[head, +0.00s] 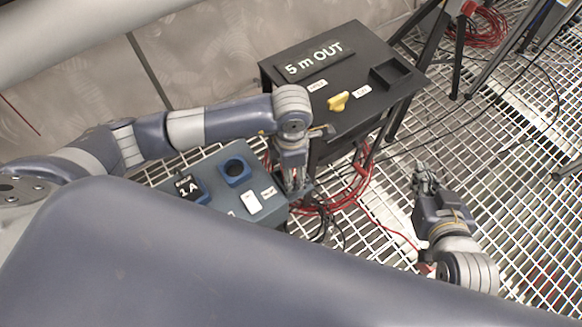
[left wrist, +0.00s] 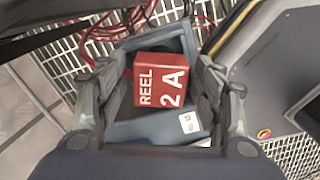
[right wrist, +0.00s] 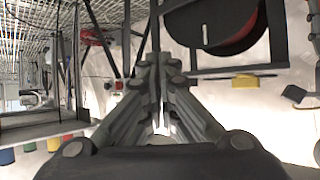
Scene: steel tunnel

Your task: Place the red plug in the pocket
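The red plug, a block marked "REEL 2 A" (left wrist: 160,80), shows in the left wrist view, within a square grey-blue rim (left wrist: 120,130). Whether it sits inside that recess or just above it is unclear. My left gripper (head: 292,178) points down over the right end of the grey-blue box (head: 225,200) and hides the plug in the head view. Its fingers (left wrist: 162,78) flank the plug, apparently with narrow gaps. A dark square pocket (head: 390,72) is in the black table's top. My right gripper (head: 426,172) is empty over the grating, its fingers together (right wrist: 160,75).
The black table (head: 340,65) behind carries a "5 m OUT" sign (head: 314,60) and a yellow handle (head: 339,101). The box also has a "1 A" block (head: 188,188) and a round socket (head: 235,170). Red cables (head: 345,195) lie beside it on the grating.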

